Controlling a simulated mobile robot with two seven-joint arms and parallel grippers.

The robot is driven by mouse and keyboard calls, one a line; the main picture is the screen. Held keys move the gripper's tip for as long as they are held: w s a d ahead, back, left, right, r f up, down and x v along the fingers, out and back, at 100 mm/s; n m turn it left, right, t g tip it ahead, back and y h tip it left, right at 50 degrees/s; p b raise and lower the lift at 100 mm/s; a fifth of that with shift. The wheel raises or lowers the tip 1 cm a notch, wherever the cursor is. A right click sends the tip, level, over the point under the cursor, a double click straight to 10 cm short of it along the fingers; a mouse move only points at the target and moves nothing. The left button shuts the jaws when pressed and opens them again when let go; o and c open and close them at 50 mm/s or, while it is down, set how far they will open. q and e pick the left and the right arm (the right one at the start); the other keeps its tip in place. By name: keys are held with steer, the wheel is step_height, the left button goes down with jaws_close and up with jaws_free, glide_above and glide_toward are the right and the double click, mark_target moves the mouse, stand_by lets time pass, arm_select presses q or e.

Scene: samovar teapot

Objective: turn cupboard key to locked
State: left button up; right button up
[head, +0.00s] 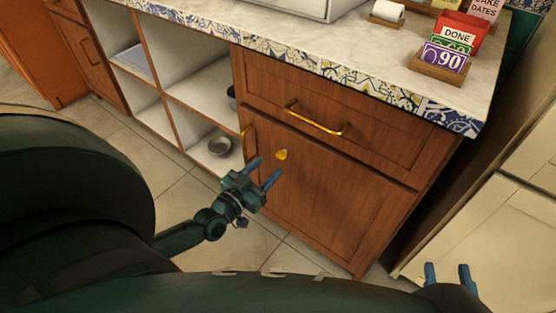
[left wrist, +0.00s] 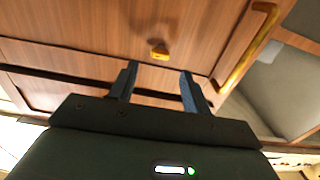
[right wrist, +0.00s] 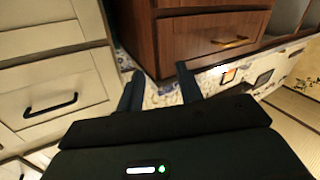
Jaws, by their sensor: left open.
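The cupboard key (head: 282,154) is a small yellow piece on the upper part of the brown wooden cupboard door (head: 315,205). It also shows in the left wrist view (left wrist: 160,52), just beyond the fingertips and between their lines. Which way the key is turned is too small to tell. My left gripper (head: 264,170) is open and empty in front of the door, its blue fingers pointing toward the key without touching it. My right gripper (head: 447,274) is open and empty at the lower right, away from the cupboard, before pale drawers in the right wrist view.
A brass drawer handle (head: 318,119) is above the key, and an upright brass door handle (head: 246,143) is left of it. The tiled-edge countertop (head: 330,50) overhangs the drawer. Floor before the door is clear.

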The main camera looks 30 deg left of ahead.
mark_target(278, 157)
arm_select(q)
steer(key=w, duration=0.4)
steer(key=w+b, duration=0.1)
steer(key=shift+w+d, duration=0.25)
steer(key=shift+w, duration=0.15)
arm_select(e)
steer(key=shift+s+a+n+t+y, duration=0.1)
steer(key=shift+a+n+t+y, duration=0.2)
steer(key=shift+n+t+y, duration=0.15)
arm_select(q)
steer(key=shift+c, duration=0.3)
steer(key=c, duration=0.9)
